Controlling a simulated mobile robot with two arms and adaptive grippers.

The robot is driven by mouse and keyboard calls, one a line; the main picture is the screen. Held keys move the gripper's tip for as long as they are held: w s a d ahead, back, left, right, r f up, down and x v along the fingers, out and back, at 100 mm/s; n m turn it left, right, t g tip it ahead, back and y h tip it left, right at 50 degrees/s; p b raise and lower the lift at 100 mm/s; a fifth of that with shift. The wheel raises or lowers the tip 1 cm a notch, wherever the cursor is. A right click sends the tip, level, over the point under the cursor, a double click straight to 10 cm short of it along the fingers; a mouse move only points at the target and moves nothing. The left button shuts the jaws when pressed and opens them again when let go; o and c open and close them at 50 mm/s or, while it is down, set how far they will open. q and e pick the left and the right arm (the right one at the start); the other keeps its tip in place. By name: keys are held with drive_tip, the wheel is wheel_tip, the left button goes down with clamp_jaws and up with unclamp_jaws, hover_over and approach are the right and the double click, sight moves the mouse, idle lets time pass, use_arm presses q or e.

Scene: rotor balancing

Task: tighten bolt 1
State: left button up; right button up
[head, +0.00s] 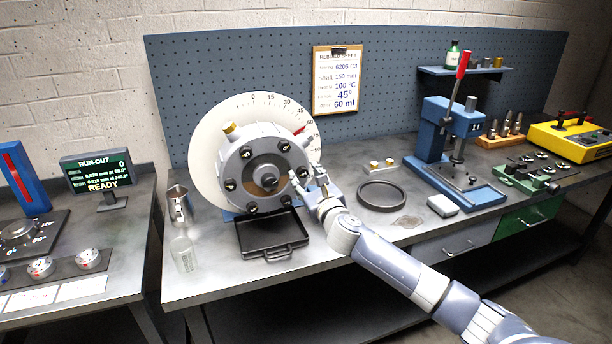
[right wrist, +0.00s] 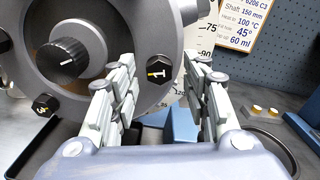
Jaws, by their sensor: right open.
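Bolt 1 (right wrist: 158,70) is a black hex head with a yellow 1, on the right side of the grey round housing (right wrist: 120,22) in the right wrist view. In the head view the housing (head: 240,165) stands in front of a white degree dial, and bolt 1 (head: 302,171) is at its right edge. My right gripper (head: 314,177) is open beside that edge. In the right wrist view its fingers (right wrist: 165,80) stand on either side of bolt 1, apart from it as far as I can tell. My left gripper is out of view.
A black tray (head: 268,250) sits below the housing. A metal jug (head: 180,205) and a glass beaker (head: 184,254) stand left of it. A dark round dish (head: 382,196) and a blue press (head: 450,130) are to the right. The run-out screen (head: 98,172) reads READY.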

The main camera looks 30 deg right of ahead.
drive_tip(key=shift+w, duration=0.4)
clamp_jaws()
